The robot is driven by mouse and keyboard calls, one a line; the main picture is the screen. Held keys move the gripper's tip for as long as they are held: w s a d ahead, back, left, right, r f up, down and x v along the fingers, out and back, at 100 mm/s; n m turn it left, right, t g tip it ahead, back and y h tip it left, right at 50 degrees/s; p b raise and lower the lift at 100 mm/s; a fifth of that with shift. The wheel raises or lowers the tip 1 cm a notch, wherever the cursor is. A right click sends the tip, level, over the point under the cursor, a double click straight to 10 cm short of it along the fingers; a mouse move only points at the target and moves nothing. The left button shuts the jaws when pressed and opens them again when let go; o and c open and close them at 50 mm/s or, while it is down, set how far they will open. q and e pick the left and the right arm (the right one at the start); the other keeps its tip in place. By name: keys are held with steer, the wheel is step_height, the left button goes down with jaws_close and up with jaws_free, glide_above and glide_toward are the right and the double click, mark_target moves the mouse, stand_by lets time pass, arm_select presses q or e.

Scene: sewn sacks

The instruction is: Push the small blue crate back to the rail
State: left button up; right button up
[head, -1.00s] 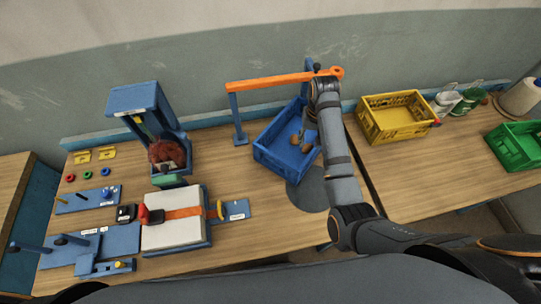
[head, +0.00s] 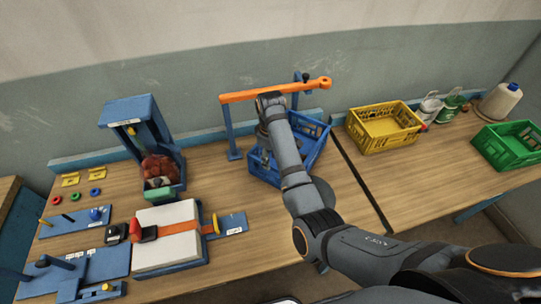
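The small blue crate (head: 317,145) stands on the table under the orange bar, set at an angle. My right forearm crosses over it and hides much of its middle and front. A blue rail (head: 211,135) runs along the table's back edge at the wall. The crate's far side is near it; the arm and bar hide whether they touch. My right gripper (head: 264,150) points down at the crate's left part, mostly hidden behind its own wrist, so its fingers cannot be made out. My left gripper is not in view.
The orange bar (head: 240,96) spans above the crate on blue posts. A yellow crate (head: 391,142) and a green crate (head: 492,155) stand to the right. A blue press-like stand (head: 128,109) and a white pad (head: 170,250) are left.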

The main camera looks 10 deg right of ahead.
mark_target(271, 173)
step_height(271, 173, down, 9)
steer(key=shift+f+p, duration=0.2)
steer(key=shift+p, duration=0.5)
steer(key=shift+d, duration=0.1)
jaws_close()
